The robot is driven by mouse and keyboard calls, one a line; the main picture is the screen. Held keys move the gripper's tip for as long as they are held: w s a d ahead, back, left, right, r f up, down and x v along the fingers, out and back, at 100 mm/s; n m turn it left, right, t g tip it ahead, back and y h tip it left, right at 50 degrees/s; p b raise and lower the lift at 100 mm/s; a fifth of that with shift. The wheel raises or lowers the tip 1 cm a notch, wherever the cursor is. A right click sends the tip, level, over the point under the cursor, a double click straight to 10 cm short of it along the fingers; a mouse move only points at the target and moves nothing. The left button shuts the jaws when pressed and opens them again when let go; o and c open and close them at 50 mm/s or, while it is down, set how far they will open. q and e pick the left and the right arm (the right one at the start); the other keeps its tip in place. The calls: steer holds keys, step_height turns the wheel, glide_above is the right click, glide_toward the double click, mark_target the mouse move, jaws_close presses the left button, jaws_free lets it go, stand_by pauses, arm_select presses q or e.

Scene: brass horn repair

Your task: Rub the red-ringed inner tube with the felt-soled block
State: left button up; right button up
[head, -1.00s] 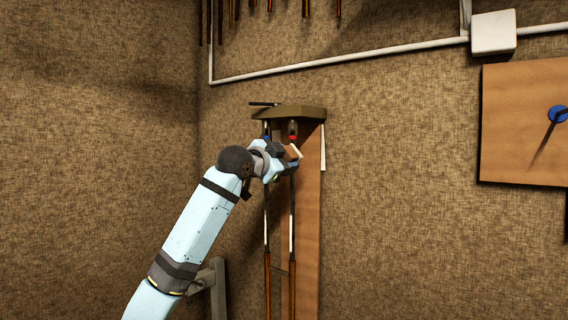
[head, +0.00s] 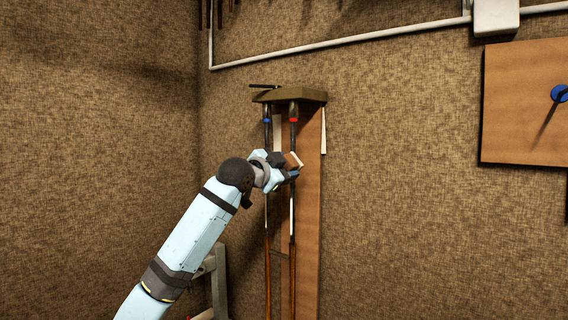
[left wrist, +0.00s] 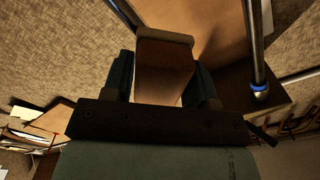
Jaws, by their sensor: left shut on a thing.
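The red-ringed inner tube (head: 292,205) hangs upright below a small shelf, its red ring (head: 294,119) near the top. A second tube with a blue ring (head: 267,120) hangs to its left; its ring also shows in the left wrist view (left wrist: 260,90). My left gripper (head: 287,168) is shut on the felt-soled block (head: 292,161), a brown block with a pale sole, also seen in the left wrist view (left wrist: 165,70). The block is at the red-ringed tube, well below its ring. I cannot tell whether the sole touches the tube. My right gripper is not in view.
The olive shelf (head: 290,96) juts out above a brown backboard (head: 308,220). A larger wooden board (head: 522,110) with a blue disc hangs at the right. A pale pipe (head: 340,44) runs along the wall. The wall between the boards is clear.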

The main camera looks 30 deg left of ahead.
mark_target(292, 191)
arm_select(q)
steer(key=shift+f+b, duration=0.45)
steer(key=shift+f, duration=1.05)
steer(key=shift+f+b, duration=0.45)
steer(key=shift+f, duration=1.3)
steer(key=shift+s+f, duration=0.1)
steer(key=shift+s, duration=0.8)
steer(key=shift+s+a, duration=0.15)
steer(key=shift+s, duration=0.9)
steer(key=shift+s+a, duration=0.1)
steer(key=shift+s, duration=0.9)
